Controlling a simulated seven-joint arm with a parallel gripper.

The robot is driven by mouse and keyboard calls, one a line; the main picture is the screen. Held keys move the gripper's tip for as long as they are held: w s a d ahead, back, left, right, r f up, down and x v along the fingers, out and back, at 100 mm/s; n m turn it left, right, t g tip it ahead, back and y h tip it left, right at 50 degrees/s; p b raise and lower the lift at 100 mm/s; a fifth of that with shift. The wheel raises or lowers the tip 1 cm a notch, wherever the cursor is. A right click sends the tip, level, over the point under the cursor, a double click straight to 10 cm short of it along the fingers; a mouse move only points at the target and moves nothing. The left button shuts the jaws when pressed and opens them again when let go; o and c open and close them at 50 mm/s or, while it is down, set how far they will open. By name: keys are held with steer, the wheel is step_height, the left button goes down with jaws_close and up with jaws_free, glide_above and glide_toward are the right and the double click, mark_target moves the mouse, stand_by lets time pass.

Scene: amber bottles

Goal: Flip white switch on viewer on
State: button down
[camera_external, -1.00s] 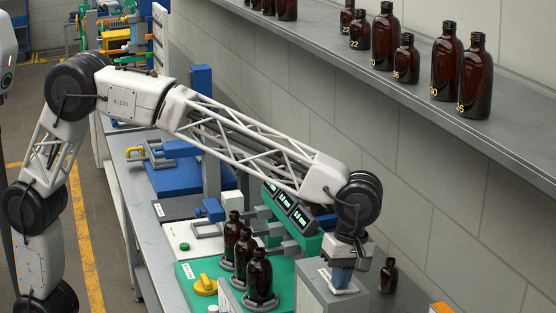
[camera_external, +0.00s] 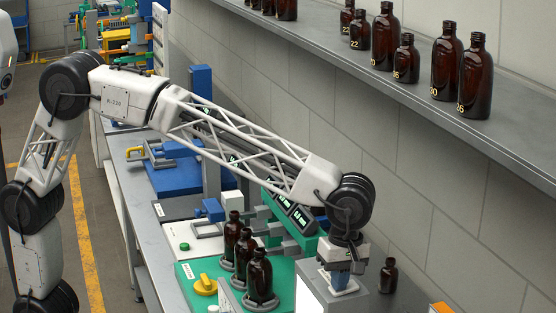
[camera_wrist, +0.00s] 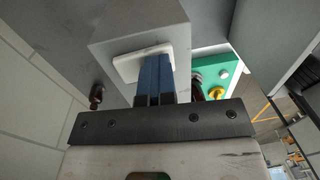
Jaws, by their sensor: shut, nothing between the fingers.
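The viewer is a grey box (camera_external: 371,303) at the bottom right of the bench in the external view, and it shows in the wrist view (camera_wrist: 115,38). Its left face (camera_external: 309,297) looks bright white. The white switch (camera_external: 325,277) sits on its top and shows as a white plate in the wrist view (camera_wrist: 127,68). My gripper (camera_external: 342,282) points down at the switch, its blue fingers closed together with nothing between them. In the wrist view the fingertips (camera_wrist: 154,58) overlap the plate and hide part of it. I cannot tell whether they touch it.
Amber bottles (camera_external: 260,275) stand in a row on the green base (camera_external: 187,270) left of the viewer, near a yellow knob (camera_external: 205,285). A small amber bottle (camera_external: 388,276) stands close right of the viewer. A shelf with bottles (camera_external: 400,92) runs along the wall.

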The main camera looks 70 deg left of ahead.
mark_target(361, 303)
steer(key=shift+w+f, duration=0.15)
steer(key=shift+w, duration=0.1)
steer(key=shift+w+r, duration=0.2)
steer(key=shift+w, duration=0.3)
steer(key=shift+r, duration=0.15)
step_height(361, 303, up, 14)
steer(key=w, duration=0.2)
steer(key=shift+w+f, duration=0.2)
steer(key=shift+w, duration=0.05)
stand_by(0.4)
steer(key=shift+s+r+g, duration=0.1)
steer(key=shift+s+g, duration=0.4)
steer(key=shift+s, duration=0.15)
steer(key=f, duration=0.4)
steer(key=s+f, duration=0.1)
steer(key=f, duration=0.4)
steer(key=s+f, duration=0.1)
steer(key=f, duration=0.3)
steer(key=shift+s+f, duration=0.25)
steer(key=shift+f, duration=0.15)
